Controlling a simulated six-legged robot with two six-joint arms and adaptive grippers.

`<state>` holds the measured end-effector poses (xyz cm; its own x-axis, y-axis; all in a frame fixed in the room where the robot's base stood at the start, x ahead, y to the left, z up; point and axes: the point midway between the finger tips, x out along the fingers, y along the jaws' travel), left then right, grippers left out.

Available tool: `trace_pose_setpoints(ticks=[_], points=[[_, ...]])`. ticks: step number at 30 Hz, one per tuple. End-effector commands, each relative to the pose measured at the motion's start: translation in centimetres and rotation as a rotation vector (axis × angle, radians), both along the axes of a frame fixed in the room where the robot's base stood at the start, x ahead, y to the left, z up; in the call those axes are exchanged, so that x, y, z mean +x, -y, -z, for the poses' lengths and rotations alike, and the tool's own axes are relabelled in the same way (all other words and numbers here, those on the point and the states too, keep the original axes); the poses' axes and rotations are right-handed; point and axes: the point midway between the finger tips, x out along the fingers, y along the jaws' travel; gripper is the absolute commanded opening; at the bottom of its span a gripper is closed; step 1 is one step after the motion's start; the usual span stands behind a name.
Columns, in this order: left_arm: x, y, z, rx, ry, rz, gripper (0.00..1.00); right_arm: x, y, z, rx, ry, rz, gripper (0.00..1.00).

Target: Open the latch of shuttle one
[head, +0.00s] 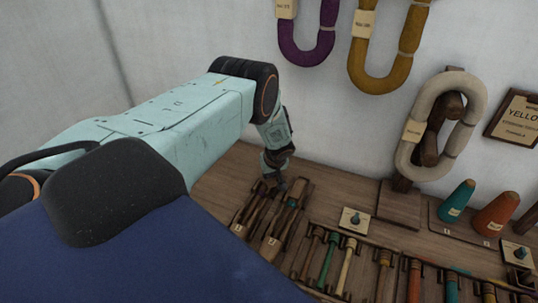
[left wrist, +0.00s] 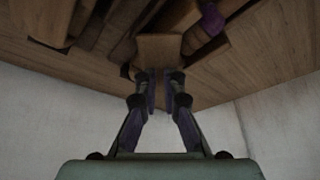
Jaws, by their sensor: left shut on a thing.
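Two dark wooden shuttles lie side by side on the wooden bench in the head view. Shuttle one (head: 250,211) is the left one, by a small number tag, and shuttle two (head: 284,221) is to its right. My left gripper (head: 272,181) is at the far end of shuttle one. In the left wrist view my left gripper (left wrist: 160,86) has its fingers close together at a small wooden tab (left wrist: 160,48), which looks like the latch of shuttle one. The gripper hides the latch in the head view. My right gripper is not in view.
A wall stands close behind the bench (head: 330,181). A small plate with a knob (head: 354,220) sits right of the shuttles. A rack of coloured bobbins (head: 345,265) is in front. Yarn hanks (head: 390,75) hang on the wall; cones (head: 458,200) stand at right.

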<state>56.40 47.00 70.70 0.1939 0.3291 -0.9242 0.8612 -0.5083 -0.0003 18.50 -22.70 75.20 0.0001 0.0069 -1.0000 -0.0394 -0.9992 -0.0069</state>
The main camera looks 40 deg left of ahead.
Motion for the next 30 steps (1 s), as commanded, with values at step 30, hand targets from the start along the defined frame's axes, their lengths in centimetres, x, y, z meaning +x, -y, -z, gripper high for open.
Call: trace_pose_setpoints(ticks=[30], points=[[0.7, 0.1, 0.3, 0.000, 0.002, -0.797, 0.00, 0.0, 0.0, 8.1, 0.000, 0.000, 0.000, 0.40]])
